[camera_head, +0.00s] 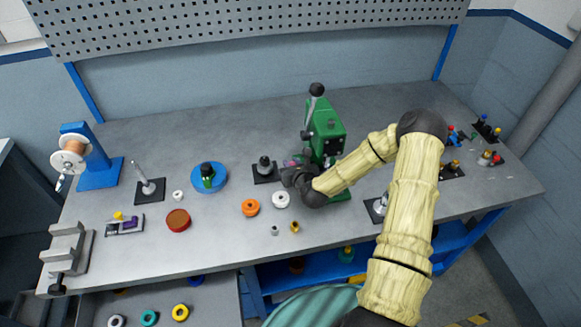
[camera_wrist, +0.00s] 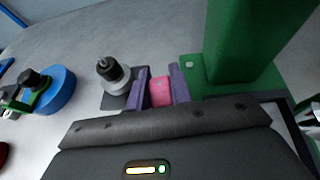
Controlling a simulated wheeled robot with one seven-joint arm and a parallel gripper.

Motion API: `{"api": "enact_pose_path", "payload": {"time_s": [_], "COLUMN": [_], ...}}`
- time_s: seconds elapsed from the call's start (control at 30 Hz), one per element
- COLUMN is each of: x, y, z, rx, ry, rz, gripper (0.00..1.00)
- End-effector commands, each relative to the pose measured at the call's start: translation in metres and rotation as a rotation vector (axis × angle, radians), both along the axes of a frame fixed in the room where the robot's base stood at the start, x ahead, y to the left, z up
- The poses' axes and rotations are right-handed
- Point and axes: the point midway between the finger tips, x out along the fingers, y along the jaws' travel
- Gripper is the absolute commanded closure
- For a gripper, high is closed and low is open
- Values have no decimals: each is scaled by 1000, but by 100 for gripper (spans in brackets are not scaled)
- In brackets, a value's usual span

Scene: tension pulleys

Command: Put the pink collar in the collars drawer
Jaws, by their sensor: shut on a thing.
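The pink collar (camera_wrist: 161,92) is between the two purple fingers of my gripper (camera_wrist: 162,88) in the wrist view. The fingers are shut on it, beside the base of the green press. In the head view my gripper (camera_head: 291,165) is over the middle of the bench, left of the press, and the dark wrist hides most of the collar. An open drawer (camera_head: 215,302) shows at the lower left, under the bench front. It holds several rings, among them teal and yellow ones. I see no readable label on it.
The green press (camera_head: 327,135) stands close to my gripper. A dark post on a black base (camera_head: 264,172) is just left of it. Orange and white rings (camera_head: 281,199) lie in front. A blue turntable (camera_head: 210,178) and a red round dish (camera_head: 178,221) are farther left.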

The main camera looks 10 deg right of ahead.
Motion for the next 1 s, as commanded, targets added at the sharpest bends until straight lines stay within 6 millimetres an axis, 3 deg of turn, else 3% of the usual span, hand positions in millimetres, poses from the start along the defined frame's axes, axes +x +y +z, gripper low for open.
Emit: {"api": "enact_pose_path", "payload": {"time_s": [0.1,0.2,0.33,0.8,0.83,0.93,1.0], "x": [15,12,13,13,13,13,13], "y": [2,3,2,3,3,2,2], "z": [3,-16,-27,-36,-35,-34,-34], "rx": [-2,0,1,1,1,0,0], "ry": [-1,5,1,0,0,0,0], "rz": [1,2,0,2,2,1,0], "gripper": [100,100,100,100,75,57,57]}}
